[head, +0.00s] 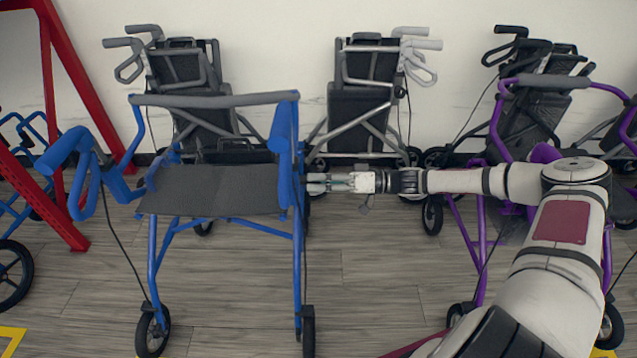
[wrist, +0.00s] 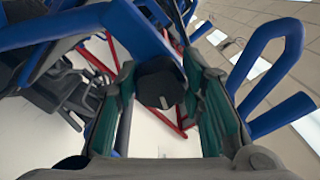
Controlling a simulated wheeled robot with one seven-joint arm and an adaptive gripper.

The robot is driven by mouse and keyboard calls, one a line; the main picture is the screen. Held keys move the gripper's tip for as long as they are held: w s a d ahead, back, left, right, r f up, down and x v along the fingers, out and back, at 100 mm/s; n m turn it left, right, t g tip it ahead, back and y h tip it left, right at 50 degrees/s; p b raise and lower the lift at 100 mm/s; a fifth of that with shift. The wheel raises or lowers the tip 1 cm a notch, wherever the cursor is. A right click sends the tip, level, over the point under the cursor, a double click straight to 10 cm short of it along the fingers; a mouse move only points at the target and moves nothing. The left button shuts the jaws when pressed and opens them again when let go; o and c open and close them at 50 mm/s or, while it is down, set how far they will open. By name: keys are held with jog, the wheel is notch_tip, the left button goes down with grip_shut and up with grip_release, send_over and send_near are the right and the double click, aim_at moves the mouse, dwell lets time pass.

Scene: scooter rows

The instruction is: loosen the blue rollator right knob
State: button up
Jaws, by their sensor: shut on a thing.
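The blue rollator (head: 297,235) stands at the left of centre in the head view, with a dark grey seat and blue handles. My gripper (head: 312,183) reaches in from the right against its right side tube, just below seat height. In the wrist view the rollator's right knob (wrist: 160,82) is black and round with a pale mark on its face. It sits between the two teal-padded fingers of my gripper (wrist: 161,88), which is shut on it. In the head view the knob is hidden by the fingers and the frame.
A purple rollator (head: 484,240) stands to the right, behind my arm. A red frame (head: 85,80) stands at the left. Wood-look floor (head: 375,290) is clear between the blue and purple rollators.

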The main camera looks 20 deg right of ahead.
jog(key=shift+f+n, duration=0.15)
jog(key=shift+n, duration=0.35)
jog(key=o, duration=1.2)
jog(key=shift+c, duration=0.2)
jog(key=shift+d, duration=0.1)
jog(key=v, duration=1.2)
